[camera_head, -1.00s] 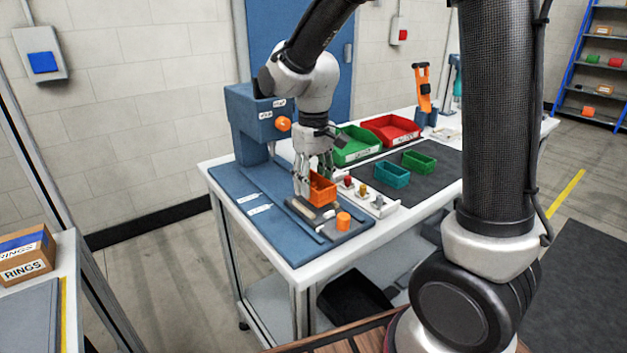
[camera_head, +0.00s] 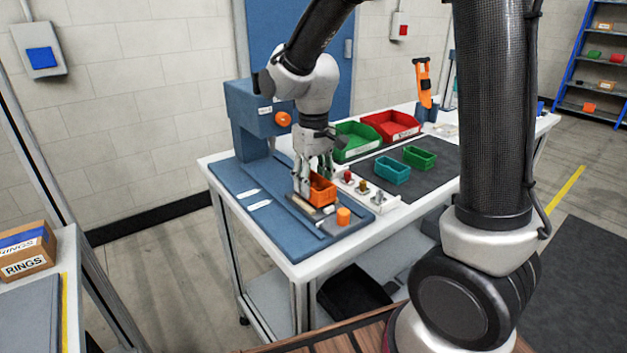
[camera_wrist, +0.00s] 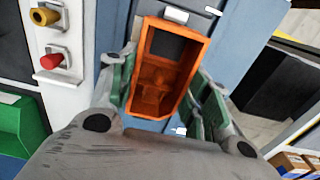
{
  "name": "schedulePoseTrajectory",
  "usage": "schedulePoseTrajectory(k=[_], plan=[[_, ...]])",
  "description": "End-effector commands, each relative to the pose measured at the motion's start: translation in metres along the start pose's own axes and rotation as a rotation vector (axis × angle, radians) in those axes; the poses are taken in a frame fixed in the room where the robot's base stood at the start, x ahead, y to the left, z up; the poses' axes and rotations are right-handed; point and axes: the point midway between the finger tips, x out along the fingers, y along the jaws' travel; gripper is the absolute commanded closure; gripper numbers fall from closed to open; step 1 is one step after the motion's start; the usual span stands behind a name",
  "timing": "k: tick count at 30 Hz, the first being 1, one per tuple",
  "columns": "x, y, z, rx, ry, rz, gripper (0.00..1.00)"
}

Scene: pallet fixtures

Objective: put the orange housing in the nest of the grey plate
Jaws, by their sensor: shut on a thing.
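The orange housing (camera_head: 321,190) is an open-topped box over the blue fixture at the table's left side. My gripper (camera_head: 314,178) is shut on it; in the wrist view the green-padded fingers of my gripper (camera_wrist: 160,92) stand on both sides of the housing (camera_wrist: 150,108). The grey plate (camera_head: 338,228) lies on the blue fixture, under and in front of the housing. An orange cylinder (camera_head: 344,216) and a light bar stand on the plate. The nest is hidden, and I cannot tell whether the housing touches the plate.
A blue press-like stand (camera_head: 255,125) rises behind my gripper. A white strip with small coloured knobs (camera_head: 363,187) lies close on the right. Teal (camera_head: 393,170) and green (camera_head: 419,158) housings stand on a dark mat. Green (camera_head: 356,141) and red (camera_head: 390,126) bins stand behind.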

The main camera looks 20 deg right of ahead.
Motion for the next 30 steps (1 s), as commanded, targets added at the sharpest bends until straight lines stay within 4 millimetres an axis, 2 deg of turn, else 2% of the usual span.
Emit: schedulePoseTrajectory(k=[17, 30], plan=[[0.0001, 0.0001, -0.0001, 0.000, 0.000, 0.000, 0.79], [0.0079, 0.0001, -0.0001, 0.000, -0.001, 0.000, 0.79]])
